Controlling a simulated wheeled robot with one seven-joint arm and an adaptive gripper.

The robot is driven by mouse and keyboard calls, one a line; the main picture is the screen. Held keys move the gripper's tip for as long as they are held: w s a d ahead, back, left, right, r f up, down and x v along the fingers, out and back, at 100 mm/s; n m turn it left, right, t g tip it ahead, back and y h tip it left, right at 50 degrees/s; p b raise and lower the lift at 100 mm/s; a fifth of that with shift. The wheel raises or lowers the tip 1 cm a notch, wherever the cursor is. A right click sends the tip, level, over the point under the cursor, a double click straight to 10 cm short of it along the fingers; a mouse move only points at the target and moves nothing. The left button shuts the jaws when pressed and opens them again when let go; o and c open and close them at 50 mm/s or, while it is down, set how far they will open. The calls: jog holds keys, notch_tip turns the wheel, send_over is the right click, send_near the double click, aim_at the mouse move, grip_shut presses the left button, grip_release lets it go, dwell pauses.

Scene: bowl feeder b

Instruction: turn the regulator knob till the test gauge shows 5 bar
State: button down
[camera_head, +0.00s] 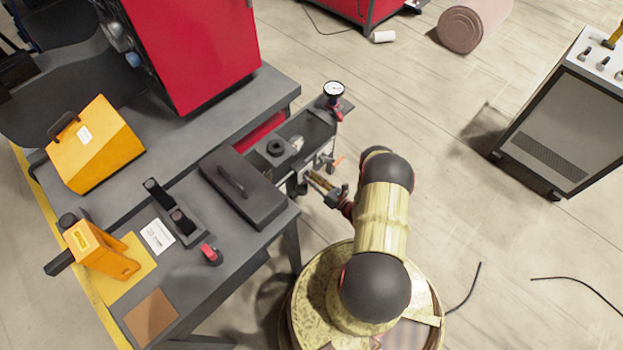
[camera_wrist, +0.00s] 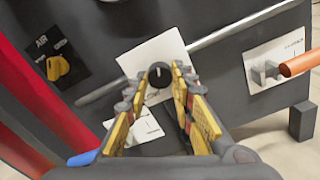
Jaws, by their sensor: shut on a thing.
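The regulator knob (camera_wrist: 159,74) is a small round black knob with a light mark, on a white plate on the dark panel in the wrist view. My gripper (camera_wrist: 162,80) has its two yellow-padded fingers on either side of the knob and is shut on it. In the head view my gripper (camera_head: 314,178) reaches the side of the bench, and the knob is hidden there. A round gauge (camera_head: 334,89) with a white dial and dark rim stands on a red base at the bench corner; its reading is too small to tell.
Beside the knob are a yellow AIR handle (camera_wrist: 57,68) and an orange-handled lever (camera_wrist: 299,64). A grey pipe (camera_wrist: 238,27) crosses the panel. A dark lidded box (camera_head: 243,187) lies on the bench (camera_head: 200,262). The floor right of my arm is mostly clear.

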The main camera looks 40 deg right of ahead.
jog(key=c, duration=1.5)
grip_release()
jog(key=s+d, duration=0.1)
jog(key=s, duration=1.1)
jog(key=shift+d, duration=0.35)
